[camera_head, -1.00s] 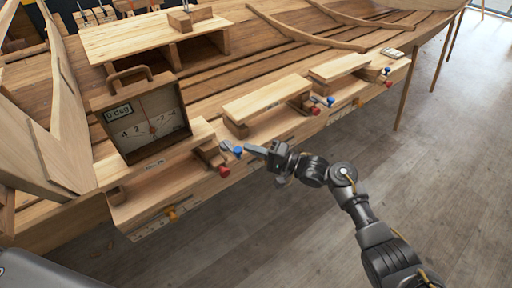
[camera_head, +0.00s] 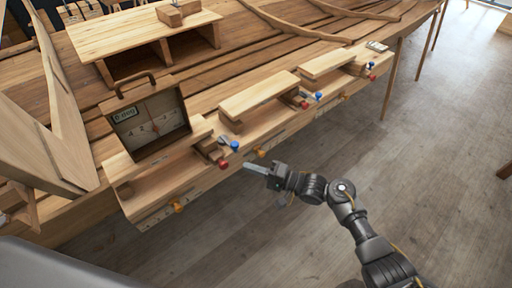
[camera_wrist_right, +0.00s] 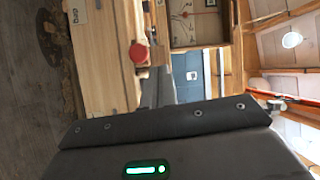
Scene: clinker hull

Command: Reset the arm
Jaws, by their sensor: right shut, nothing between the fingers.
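My right gripper (camera_head: 256,168) is in front of the wooden hull's near edge in the head view, beside the clamp with the red and blue knobs. Its jaws are shut and empty, and it hangs over the floor, apart from the wood. In the right wrist view the fingers (camera_wrist_right: 158,88) show as a narrow grey shape at the middle, with a red knob (camera_wrist_right: 138,53) just beyond them. My left gripper is not in view.
An angle gauge box (camera_head: 150,122) with a handle stands on the left of the ledge. Planks (camera_head: 258,95) with red and blue clamp knobs (camera_head: 235,145) line the hull edge. A wooden stand (camera_head: 140,35) sits behind. The floor (camera_head: 430,190) on the right is clear.

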